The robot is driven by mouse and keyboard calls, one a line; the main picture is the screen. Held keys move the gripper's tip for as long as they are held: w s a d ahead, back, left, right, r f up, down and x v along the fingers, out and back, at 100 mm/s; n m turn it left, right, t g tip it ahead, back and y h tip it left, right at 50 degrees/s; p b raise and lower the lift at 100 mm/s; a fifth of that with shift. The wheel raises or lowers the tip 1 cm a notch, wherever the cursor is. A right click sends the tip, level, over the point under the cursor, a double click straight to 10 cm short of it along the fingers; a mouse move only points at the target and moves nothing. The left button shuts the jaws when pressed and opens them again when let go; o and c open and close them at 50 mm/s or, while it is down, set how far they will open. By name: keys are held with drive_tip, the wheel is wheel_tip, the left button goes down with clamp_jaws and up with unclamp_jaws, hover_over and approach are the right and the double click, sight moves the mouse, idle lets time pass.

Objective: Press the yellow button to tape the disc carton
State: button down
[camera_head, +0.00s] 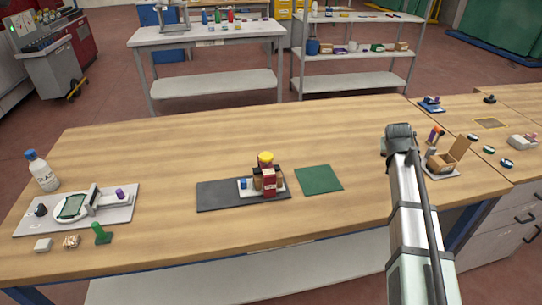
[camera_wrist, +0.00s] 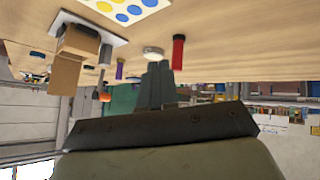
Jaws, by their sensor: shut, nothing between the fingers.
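A small device (camera_head: 246,187) with a yellow round top (camera_head: 265,157), which looks like the yellow button, stands on a dark grey mat at the table's middle. A red block and brown parts sit close beneath the yellow top; I cannot tell whether a carton is among them. An open brown carton (camera_head: 447,155) stands on a small light board at the right; a brown carton also shows in the wrist view (camera_wrist: 66,70). My gripper (camera_wrist: 160,68) is shut and empty in the wrist view. In the head view my arm shows at right, but its fingers are not visible.
A green mat (camera_head: 319,179) lies right of the device. A bottle (camera_head: 42,171) and a grey board (camera_head: 118,219) with fittings are at the left. In the wrist view, a red cylinder (camera_wrist: 178,52) and a white disc (camera_wrist: 153,53) appear near my fingers.

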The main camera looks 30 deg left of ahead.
drive_tip(key=s+a+r+n, duration=0.1)
drive_tip(key=s+a+r, duration=0.15)
drive_tip(key=a, duration=0.35)
drive_tip(key=s+a+r+n, duration=0.1)
drive_tip(key=s+a+r, duration=0.1)
drive_tip(key=s+a, duration=0.35)
wheel_tip(320, 180, up, 11)
drive_tip(key=n, duration=0.3)
hover_over(264, 157)
drive_tip(key=shift+r, duration=0.15)
drive_tip(key=shift+f, duration=4.45)
